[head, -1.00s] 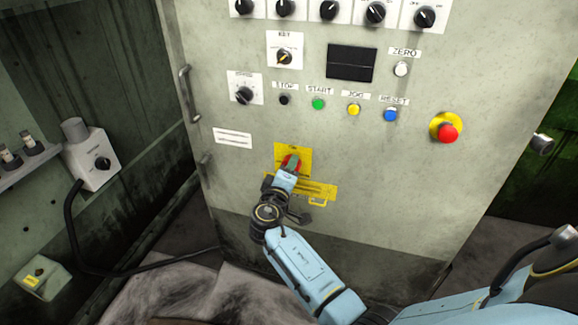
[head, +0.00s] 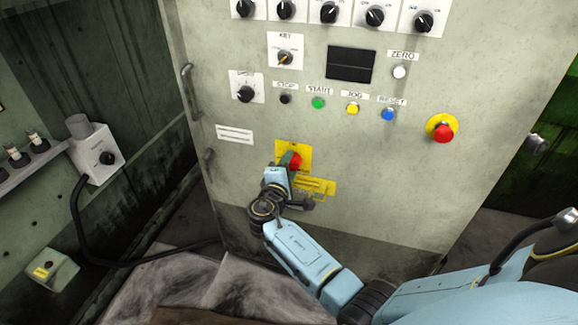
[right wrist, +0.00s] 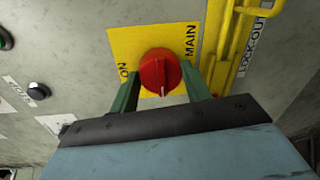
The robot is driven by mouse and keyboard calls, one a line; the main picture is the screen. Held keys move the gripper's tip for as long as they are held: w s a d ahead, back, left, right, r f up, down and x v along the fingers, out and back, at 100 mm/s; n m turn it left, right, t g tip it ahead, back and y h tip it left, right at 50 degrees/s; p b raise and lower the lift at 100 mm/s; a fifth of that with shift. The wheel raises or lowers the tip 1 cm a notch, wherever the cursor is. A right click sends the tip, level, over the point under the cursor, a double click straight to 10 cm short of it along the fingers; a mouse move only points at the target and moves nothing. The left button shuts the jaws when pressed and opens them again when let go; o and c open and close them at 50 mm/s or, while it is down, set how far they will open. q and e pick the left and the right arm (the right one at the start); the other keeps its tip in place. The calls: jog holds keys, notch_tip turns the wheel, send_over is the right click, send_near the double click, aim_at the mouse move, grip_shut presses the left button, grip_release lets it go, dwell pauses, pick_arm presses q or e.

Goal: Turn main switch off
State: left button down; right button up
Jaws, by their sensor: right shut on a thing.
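The main switch is a red round knob (head: 295,161) on a yellow plate (head: 281,148) on the grey cabinet's front. In the right wrist view the knob (right wrist: 158,72) sits between the two green fingers of my right gripper (right wrist: 160,82). The words ON and MAIN show on the plate, and a white mark on the knob points toward my gripper's palm. My left gripper is not in view.
A yellow lock-out bracket (head: 316,186) is mounted just below right of the switch. Several buttons and a red emergency stop (head: 443,132) are higher on the cabinet (head: 400,180). A cabinet handle (head: 188,92) is at left. A grey box (head: 96,155) with a black cable stands further left.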

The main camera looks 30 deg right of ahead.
jog(key=o, duration=1)
pick_arm(q)
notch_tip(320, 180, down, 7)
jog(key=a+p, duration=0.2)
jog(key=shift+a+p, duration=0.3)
jog(key=shift+p, duration=0.05)
pick_arm(e)
jog(key=v, duration=1.3)
jog(key=shift+s, duration=0.2)
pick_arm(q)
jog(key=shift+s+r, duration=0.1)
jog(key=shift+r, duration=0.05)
